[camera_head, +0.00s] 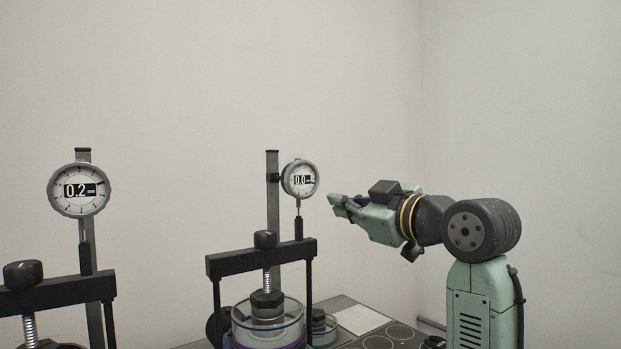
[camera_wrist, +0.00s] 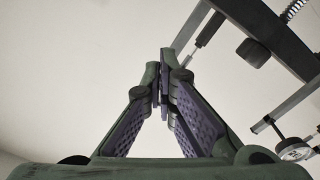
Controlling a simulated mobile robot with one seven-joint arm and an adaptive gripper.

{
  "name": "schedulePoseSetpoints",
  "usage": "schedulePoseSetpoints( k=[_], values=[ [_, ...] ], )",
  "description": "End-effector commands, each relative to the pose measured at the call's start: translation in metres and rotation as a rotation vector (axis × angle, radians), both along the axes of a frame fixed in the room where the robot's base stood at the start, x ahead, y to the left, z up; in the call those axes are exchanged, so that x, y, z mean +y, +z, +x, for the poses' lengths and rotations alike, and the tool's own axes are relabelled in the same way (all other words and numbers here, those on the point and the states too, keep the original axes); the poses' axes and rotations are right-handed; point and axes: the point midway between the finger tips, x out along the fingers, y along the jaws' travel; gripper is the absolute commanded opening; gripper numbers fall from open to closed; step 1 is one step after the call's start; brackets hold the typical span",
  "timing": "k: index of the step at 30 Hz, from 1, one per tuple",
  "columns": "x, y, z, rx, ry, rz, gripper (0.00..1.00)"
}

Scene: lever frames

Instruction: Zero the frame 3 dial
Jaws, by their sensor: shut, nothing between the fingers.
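Two lever frames with round dials show in the head view. The right dial (camera_head: 300,179) reads 0.0 and sits on the post of the right frame (camera_head: 262,257). The left dial (camera_head: 79,190) reads 0.2, above the left frame (camera_head: 58,294). No frame number is legible, so I cannot tell which is frame 3. My gripper (camera_head: 336,202) is shut and empty, in the air a little right of and below the right dial, apart from it. In the wrist view the fingertips (camera_wrist: 165,72) are together; a dial (camera_wrist: 294,149) shows at the lower right, its reading illegible.
A clear dish (camera_head: 294,317) stands under the right frame, with a smaller jar (camera_head: 322,327) beside it. A pale plate (camera_head: 361,319) and round markings lie on the dark bench top to the right. The wall behind is bare.

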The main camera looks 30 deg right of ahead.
Motion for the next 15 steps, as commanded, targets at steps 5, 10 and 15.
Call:
schedulePoseSetpoints(
  k=[5,10,15],
  values=[
    [0.012,-0.012,-0.005,0.015,0.029,0.003,0.00],
    [0.012,-0.013,-0.014,0.018,0.032,0.002,0.00],
    [0.013,-0.012,-0.015,0.019,0.033,0.002,0.00]
  ],
)
